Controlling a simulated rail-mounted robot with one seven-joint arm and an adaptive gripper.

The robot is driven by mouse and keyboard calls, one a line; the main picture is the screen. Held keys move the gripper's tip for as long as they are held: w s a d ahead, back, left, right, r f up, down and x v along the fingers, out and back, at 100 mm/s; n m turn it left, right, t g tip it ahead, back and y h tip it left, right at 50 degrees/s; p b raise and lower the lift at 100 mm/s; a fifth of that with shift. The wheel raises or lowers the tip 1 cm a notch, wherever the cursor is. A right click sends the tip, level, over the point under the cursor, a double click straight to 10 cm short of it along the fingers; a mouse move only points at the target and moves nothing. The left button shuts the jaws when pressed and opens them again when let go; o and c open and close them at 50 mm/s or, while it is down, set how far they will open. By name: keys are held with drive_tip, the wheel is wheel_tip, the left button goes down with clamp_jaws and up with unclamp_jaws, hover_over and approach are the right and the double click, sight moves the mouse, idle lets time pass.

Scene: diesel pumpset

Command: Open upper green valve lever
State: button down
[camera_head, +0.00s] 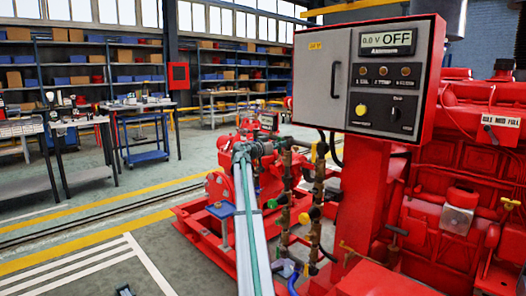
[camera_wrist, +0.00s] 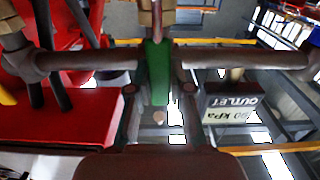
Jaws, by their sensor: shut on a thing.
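The upper green valve lever (camera_wrist: 156,72) shows in the wrist view as a green bar hanging from a brown pipe fitting. My gripper (camera_wrist: 157,98) has its two fingers on either side of the lever and is shut on it. In the head view my arm reaches up from the bottom, and my gripper (camera_head: 272,148) is at the upper part of the brown pipes (camera_head: 287,185). The lever is hidden there by the gripper. A lower green handle (camera_head: 272,204) shows farther down the pipework.
A red control cabinet (camera_head: 426,70) reading OFF stands close at the right, beside a red engine (camera_head: 440,200). An outlet gauge (camera_wrist: 238,107) shows upside down.

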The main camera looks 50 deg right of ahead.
drive_tip(key=shift+s, duration=0.2)
drive_tip(key=shift+m, duration=0.3)
drive_tip(key=c, duration=1)
unclamp_jaws()
drive_tip(key=shift+c, duration=0.2)
drive_tip(key=w+a, duration=0.1)
drive_tip(key=a, duration=1.1)
drive_tip(key=shift+w, duration=0.35)
